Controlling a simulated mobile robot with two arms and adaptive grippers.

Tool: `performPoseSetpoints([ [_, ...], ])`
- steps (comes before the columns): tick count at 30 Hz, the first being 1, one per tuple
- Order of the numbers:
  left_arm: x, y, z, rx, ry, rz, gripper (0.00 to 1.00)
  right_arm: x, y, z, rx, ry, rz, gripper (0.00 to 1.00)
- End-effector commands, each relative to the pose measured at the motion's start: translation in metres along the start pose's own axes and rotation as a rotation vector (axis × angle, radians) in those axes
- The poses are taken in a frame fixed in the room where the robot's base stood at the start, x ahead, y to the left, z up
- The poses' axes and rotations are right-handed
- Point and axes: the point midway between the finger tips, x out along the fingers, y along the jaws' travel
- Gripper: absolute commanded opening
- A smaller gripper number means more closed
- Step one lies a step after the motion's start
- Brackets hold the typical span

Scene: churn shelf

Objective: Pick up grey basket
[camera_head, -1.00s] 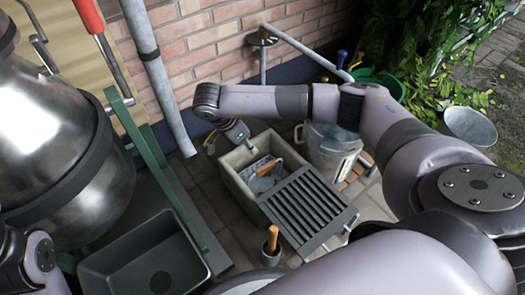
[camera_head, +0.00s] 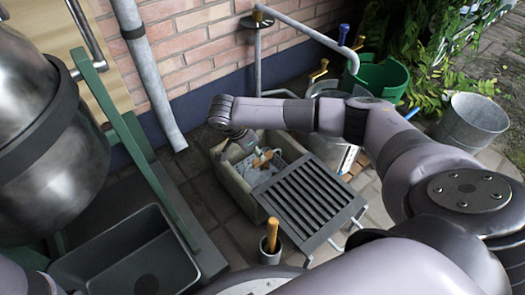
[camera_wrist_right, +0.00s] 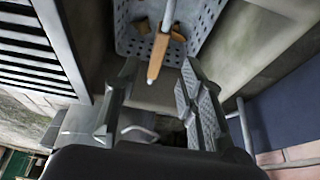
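The grey basket (camera_head: 256,177) is perforated and sits inside the stone trough, with wooden-handled tools lying in it. In the right wrist view the basket (camera_wrist_right: 131,45) is at the top, ahead of the fingertips. My right gripper (camera_head: 236,143) reaches down over the far left part of the trough and partly hides the basket. In the wrist view my right gripper (camera_wrist_right: 158,72) is open, its two fingers apart with nothing clearly between them. A wooden tool handle (camera_wrist_right: 158,57) points toward the gap between them. My left gripper is not in view.
The stone trough (camera_head: 232,183) surrounds the basket, and a dark slatted rack (camera_head: 313,200) covers its near right side. A brick wall (camera_head: 205,45) and pipes stand behind. A green tub (camera_head: 383,75) and metal bucket (camera_head: 470,118) are at right, a dark sink (camera_head: 130,255) at lower left.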

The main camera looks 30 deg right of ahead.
Motion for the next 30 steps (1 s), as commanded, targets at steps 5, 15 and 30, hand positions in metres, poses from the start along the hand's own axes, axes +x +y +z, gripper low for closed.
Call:
performPoseSetpoints([
  [5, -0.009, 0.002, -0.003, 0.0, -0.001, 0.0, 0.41, 0.013, 0.0, 0.0, 0.0, 0.0, -0.001, 0.37],
  [15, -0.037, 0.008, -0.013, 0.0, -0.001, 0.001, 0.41, 0.043, 0.003, -0.001, 0.001, 0.001, 0.001, 0.37],
  [30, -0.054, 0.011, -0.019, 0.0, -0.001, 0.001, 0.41, 0.064, 0.003, -0.004, 0.0, 0.001, 0.0, 0.35],
])
